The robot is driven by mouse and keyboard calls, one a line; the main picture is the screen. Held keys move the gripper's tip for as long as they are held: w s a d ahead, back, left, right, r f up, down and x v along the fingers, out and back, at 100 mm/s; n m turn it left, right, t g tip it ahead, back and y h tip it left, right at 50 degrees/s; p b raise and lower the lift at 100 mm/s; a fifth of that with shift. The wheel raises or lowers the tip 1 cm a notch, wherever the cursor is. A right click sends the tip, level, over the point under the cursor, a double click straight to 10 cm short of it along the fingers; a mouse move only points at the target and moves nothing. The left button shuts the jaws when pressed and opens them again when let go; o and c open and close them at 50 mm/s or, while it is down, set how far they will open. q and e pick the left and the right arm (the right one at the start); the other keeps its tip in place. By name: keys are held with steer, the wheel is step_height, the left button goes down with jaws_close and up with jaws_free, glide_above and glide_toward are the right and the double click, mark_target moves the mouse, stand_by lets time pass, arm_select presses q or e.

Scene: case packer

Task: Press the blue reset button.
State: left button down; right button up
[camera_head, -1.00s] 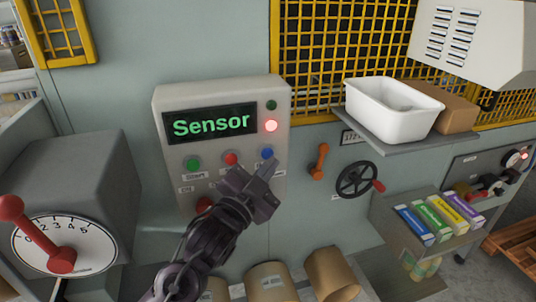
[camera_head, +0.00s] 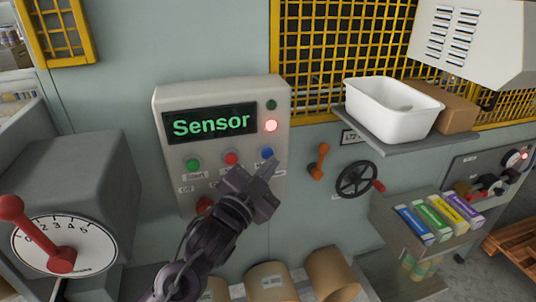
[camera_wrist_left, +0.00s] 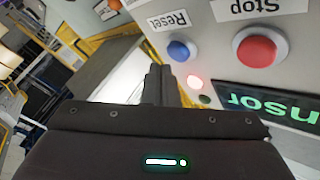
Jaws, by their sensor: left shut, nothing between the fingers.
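The blue reset button (camera_head: 267,153) sits at the right of the button row on the grey control panel (camera_head: 225,90). In the left wrist view the blue button (camera_wrist_left: 179,50) is next to an upside-down "Reset" label (camera_wrist_left: 168,20). My left gripper (camera_head: 272,166) is shut and empty, its fingertips just below the blue button in the head view. In the left wrist view the closed fingers (camera_wrist_left: 160,80) point to the left of and below the button, with a gap in the picture. Whether they touch the panel cannot be told. My right gripper is not in view.
A green button (camera_head: 193,164) and a red button (camera_head: 231,158) are left of the blue one. The display (camera_head: 210,123) reads "Sensor" and a red lamp (camera_head: 271,126) is lit. An orange lever (camera_head: 319,162) and a handwheel (camera_head: 356,180) are to the right.

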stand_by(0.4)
arm_select(q)
steer(key=shift+w+a, duration=0.1)
steer(key=shift+w, duration=0.3)
steer(key=shift+w+a, duration=0.15)
steer(key=shift+w, duration=0.25)
stand_by(0.8)
steer(key=shift+s, duration=0.15)
steer(key=shift+s+d, duration=0.25)
steer(key=shift+s, duration=0.4)
